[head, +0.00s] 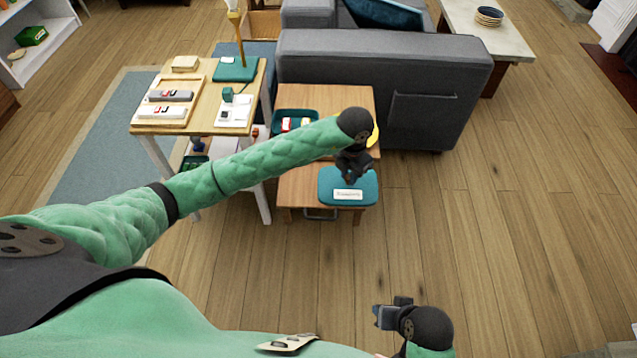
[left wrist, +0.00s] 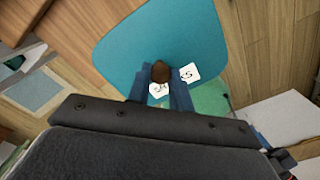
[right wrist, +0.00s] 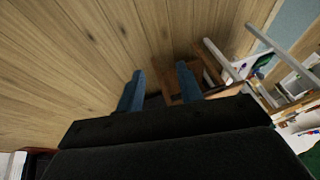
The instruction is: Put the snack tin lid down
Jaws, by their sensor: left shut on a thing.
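The snack tin lid (head: 327,186) is a flat teal rounded rectangle with a white label. It shows over the front part of the low wooden stand; I cannot tell whether it touches the wood. In the left wrist view the lid (left wrist: 130,45) fills the upper middle, with a brown knob (left wrist: 160,72) between my fingers. My left gripper (head: 350,178) is shut on this knob from above. An open teal tin (head: 279,125) with small packets in it stands farther back on the stand. My right gripper (head: 380,317) is open and empty over the floor, fingers apart.
The low wooden stand (head: 297,190) has a handle at its front. A taller table (head: 198,83) with trays and remotes stands to its left. A grey sofa (head: 400,75) stands behind. The floor (head: 480,240) at the right is clear.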

